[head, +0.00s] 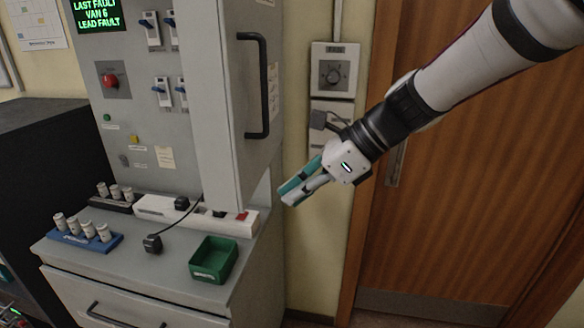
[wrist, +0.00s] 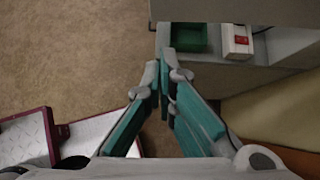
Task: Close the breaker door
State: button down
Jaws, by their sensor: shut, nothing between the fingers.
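The breaker door (head: 232,160) is a tall light-grey panel, standing open and swung out from the grey cabinet (head: 120,60). Its black bar handle (head: 265,90) is on the face turned to the right. My gripper (head: 284,196) has teal and grey fingers. It is shut and empty, just right of the door's lower part in the head view, and seems apart from it. In the wrist view my gripper's fingertips (wrist: 165,75) meet below a pale grey panel at the top edge, probably the door (wrist: 220,10).
A green bin (head: 213,260) and a white power strip (head: 160,208) with a red switch sit on the counter under the door. A blue rack (head: 85,240) holds several small cylinders. A dial box (head: 334,70) is on the wall beside a wooden door (head: 480,180).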

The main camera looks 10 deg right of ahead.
jog(key=shift+w+a+f+p, duration=0.1)
jog(key=shift+w+a+f, duration=0.15)
jog(key=shift+a, duration=0.65)
jog(key=shift+w+a+f+p, duration=0.1)
jog(key=shift+w+a+f, duration=0.2)
jog(key=shift+a, duration=0.6)
jog(key=shift+w+a+f+p, duration=0.1)
jog(key=shift+w+a+f, duration=0.15)
jog(key=shift+a, duration=0.65)
